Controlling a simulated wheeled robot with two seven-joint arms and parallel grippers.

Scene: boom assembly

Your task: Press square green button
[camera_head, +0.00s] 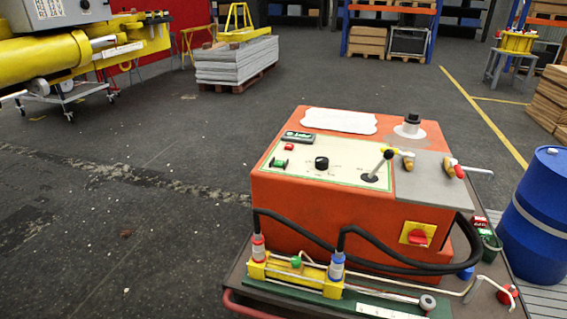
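An orange control box (330,221) stands on a cart in the right half of the head view. Its top carries a light panel (328,160). A small green button (279,162) sits at the panel's left side, with a small red button (289,146) just behind it. A black knob (321,163) is to the right of the green button, and a lever (378,166) stands at the panel's right. Neither of my grippers shows in the head view.
A yellow hydraulic cylinder (300,275) and black hoses lie on the cart's front edge. A red and yellow switch (417,234) is on the box's front. A blue barrel (540,215) stands at the right. The floor left of the cart is clear.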

